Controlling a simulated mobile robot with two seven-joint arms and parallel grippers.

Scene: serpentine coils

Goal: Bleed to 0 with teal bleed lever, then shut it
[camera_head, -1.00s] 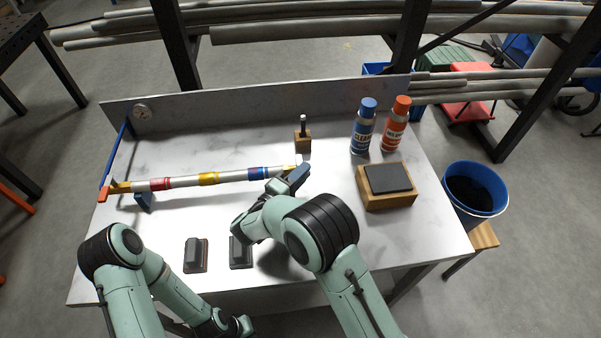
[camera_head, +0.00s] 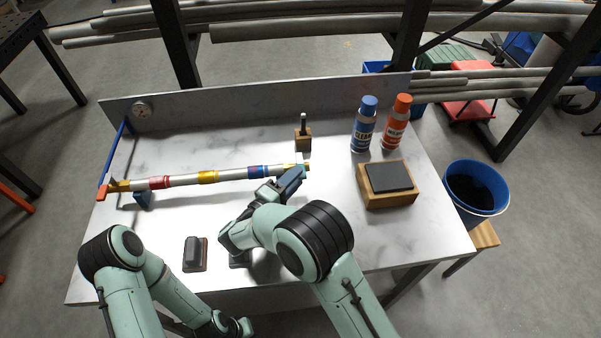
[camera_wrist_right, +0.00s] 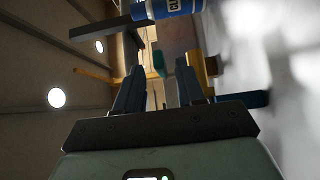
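A pipe (camera_head: 190,180) with red, yellow and blue bands lies across the bench, with brass fittings at its ends. An orange lever (camera_head: 102,192) is at its left end. The teal lever (camera_wrist_right: 158,63) shows in the right wrist view, ahead of and between the fingertips, beside a brass fitting (camera_wrist_right: 205,68). My right gripper (camera_head: 300,177) is at the pipe's right end; its fingers (camera_wrist_right: 158,80) are apart with nothing visibly clamped.
A wooden block with an upright pin (camera_head: 303,140) stands behind the pipe's right end. Blue (camera_head: 364,125) and orange (camera_head: 397,123) cans stand farther right, behind a wooden box with a dark top (camera_head: 388,178). A dark block (camera_head: 195,254) lies in front.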

